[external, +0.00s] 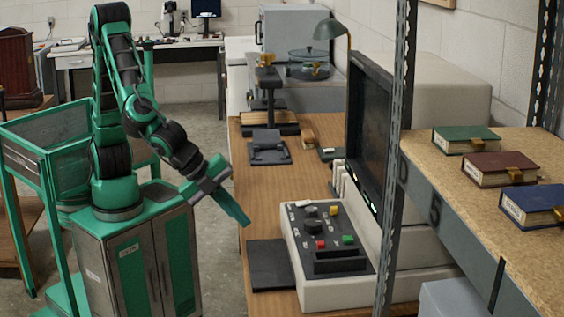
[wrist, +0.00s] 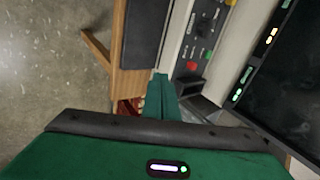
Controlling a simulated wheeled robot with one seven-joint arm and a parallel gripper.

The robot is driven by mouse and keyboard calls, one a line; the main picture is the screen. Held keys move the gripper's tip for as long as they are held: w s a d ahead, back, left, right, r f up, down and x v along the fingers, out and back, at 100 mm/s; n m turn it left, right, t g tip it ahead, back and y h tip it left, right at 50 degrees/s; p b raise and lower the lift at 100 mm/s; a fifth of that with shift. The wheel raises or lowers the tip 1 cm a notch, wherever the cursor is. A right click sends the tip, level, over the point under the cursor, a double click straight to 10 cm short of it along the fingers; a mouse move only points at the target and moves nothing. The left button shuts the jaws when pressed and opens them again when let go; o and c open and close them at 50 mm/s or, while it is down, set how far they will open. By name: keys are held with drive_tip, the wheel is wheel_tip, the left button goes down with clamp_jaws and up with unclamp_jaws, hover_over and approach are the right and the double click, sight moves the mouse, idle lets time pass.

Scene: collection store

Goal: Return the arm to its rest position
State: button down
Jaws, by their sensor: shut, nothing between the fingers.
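My green arm (external: 130,80) stands on my green and grey base at the left, bent over at the top and reaching down to the right. My gripper (external: 238,212) hangs in the air by the left edge of the wooden bench, pointing down and to the right. Its fingers are together with nothing between them. In the wrist view my gripper (wrist: 161,92) shows as two green fingers side by side, in front of the bench edge and control panel.
The wooden bench (external: 252,190) carries a control panel (external: 325,240) with knobs, a dark upright screen (external: 368,140), a black mat (external: 269,265) and a lamp (external: 335,35). A shelf (external: 450,205) at the right holds green, brown and blue books. Bare floor (wrist: 50,70) lies left of the bench.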

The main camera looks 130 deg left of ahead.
drive_tip(key=s+d+g+h, duration=0.1)
drive_tip(key=s+d+g, duration=0.1)
drive_tip(key=s, duration=1.1)
drive_tip(key=s+d+r+n+g+h, duration=0.1)
drive_tip(key=s+d, duration=0.3)
drive_tip(key=s, duration=0.9)
drive_tip(key=s+d+g+h, duration=0.2)
drive_tip(key=s+d, duration=0.2)
drive_tip(key=s, duration=0.9)
drive_tip(key=shift+s+r+n+g+h, duration=0.35)
drive_tip(key=shift+r+n+g+h, duration=0.05)
drive_tip(key=shift+w+f, duration=0.25)
drive_tip(key=shift+w, duration=0.4)
